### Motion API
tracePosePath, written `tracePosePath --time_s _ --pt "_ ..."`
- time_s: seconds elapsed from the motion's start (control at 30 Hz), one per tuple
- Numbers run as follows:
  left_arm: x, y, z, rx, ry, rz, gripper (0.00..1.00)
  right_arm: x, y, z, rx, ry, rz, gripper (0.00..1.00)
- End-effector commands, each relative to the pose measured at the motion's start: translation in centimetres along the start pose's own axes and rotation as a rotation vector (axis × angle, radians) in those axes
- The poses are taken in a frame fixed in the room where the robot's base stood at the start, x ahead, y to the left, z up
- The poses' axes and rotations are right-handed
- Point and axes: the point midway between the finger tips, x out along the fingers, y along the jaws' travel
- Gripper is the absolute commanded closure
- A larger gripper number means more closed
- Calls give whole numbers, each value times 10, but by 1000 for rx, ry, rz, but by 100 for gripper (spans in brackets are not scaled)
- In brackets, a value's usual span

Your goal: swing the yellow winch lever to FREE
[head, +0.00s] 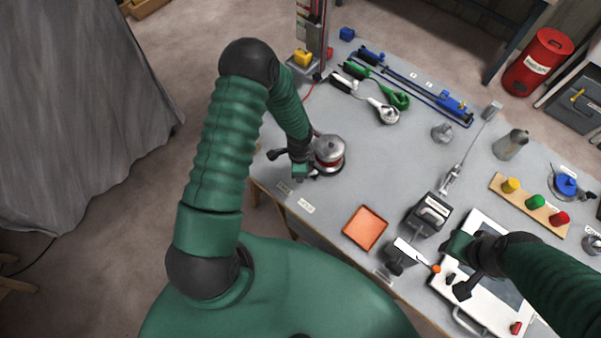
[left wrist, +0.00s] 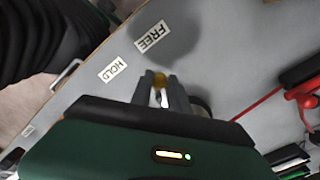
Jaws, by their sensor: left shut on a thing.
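The winch (head: 329,153), a silver drum with a red band, stands near the table's left edge. My left gripper (head: 305,174) is beside its near left side. In the left wrist view, my left gripper (left wrist: 160,92) is shut on the yellow knob of the winch lever (left wrist: 160,80); the lever's arm is mostly hidden by the fingers. The FREE label (left wrist: 154,36) and HOLD label (left wrist: 112,69) lie flat on the table beyond the fingertips. My right gripper (head: 458,268) is over the white panel at the right; its jaw opening is unclear.
An orange tray (head: 365,228) and a dark block device (head: 428,214) stand right of the winch. Green and blue tools (head: 392,96) lie at the back. A board with colored knobs (head: 533,203) is at right. Bare table lies between winch and tray.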

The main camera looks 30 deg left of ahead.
Motion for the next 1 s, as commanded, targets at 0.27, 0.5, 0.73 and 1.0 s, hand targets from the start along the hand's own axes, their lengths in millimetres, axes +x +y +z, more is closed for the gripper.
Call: tracePosePath --time_s 0.27,0.5,0.73,1.0 --pt "-1 -3 -2 19 5 -5 100 -1 0 0 0 0 0 64" --pt "-1 -3 -2 19 6 -6 78 -1 0 0 0 0 0 64" --pt "-1 -2 -1 18 4 -4 58 -1 0 0 0 0 0 64" --pt "-5 -2 -1 17 3 -3 58 0 0 0 0 0 0 64"
